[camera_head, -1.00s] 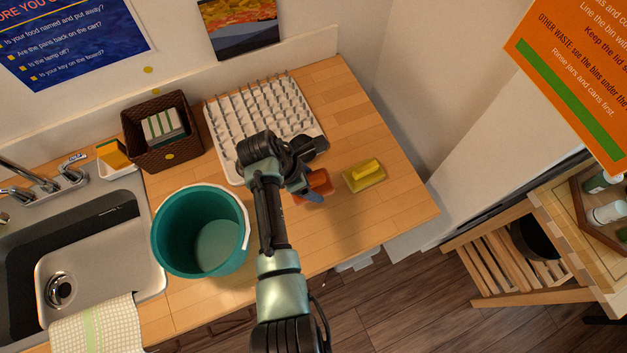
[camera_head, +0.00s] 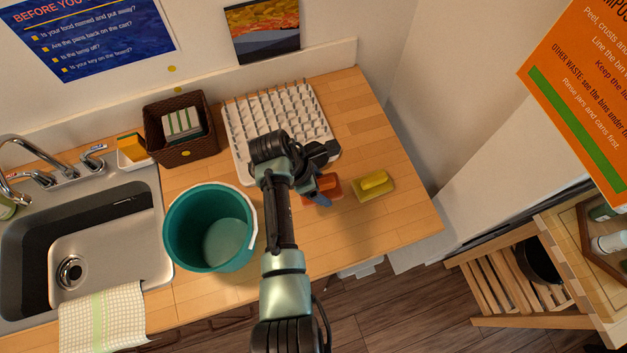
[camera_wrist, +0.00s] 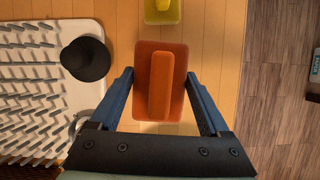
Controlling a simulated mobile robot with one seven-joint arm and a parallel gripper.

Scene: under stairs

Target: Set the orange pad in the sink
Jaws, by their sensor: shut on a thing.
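The orange pad (camera_wrist: 143,92) is a flat rectangular block with a raised bar handle along its top. In the wrist view it lies between the blue fingers of my gripper (camera_wrist: 159,76), which are shut on its two long sides. In the head view the orange pad (camera_head: 333,186) is at the wooden counter, partly hidden by my gripper (camera_head: 320,190); I cannot tell whether it is lifted. The sink (camera_head: 110,245) is a metal basin at the far left, with a drain and a faucet.
A teal bucket (camera_head: 180,240) stands between the sink and my arm. A white dish rack (camera_head: 239,150), a brown basket (camera_head: 165,152) and a sponge in a white holder (camera_head: 130,149) line the back. A yellow pad (camera_head: 373,187) lies right of the orange one. A towel (camera_head: 103,318) hangs at the sink's front.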

